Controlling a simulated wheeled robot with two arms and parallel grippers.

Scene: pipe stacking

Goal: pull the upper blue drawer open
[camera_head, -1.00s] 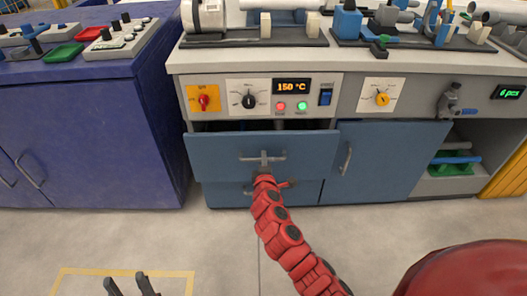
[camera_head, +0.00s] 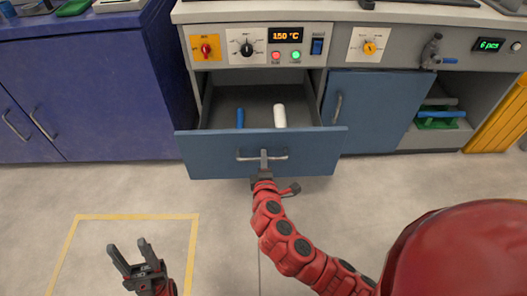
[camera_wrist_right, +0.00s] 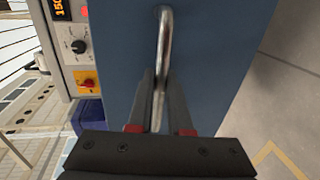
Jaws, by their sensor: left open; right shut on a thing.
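The upper blue drawer (camera_head: 215,157) is pulled well out of the grey workbench in the head view. A blue item (camera_head: 240,118) and a white cylinder (camera_head: 279,116) lie inside it. My right gripper (camera_head: 263,160) is shut on the drawer's metal handle (camera_head: 247,157). In the right wrist view the fingers of the right gripper (camera_wrist_right: 160,103) close around the handle (camera_wrist_right: 164,40), in front of the blue drawer front (camera_wrist_right: 210,50). My left gripper (camera_head: 130,258) is open and empty above the floor at the lower left. The lower drawer is hidden behind the upper one.
A control panel (camera_head: 260,46) with dials and a 150 °C display sits above the drawer. A blue cabinet door (camera_head: 368,110) is to its right, with open shelves (camera_head: 437,115) beyond. A dark blue cabinet (camera_head: 90,95) stands left. The floor in front is clear, with yellow tape (camera_head: 135,216).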

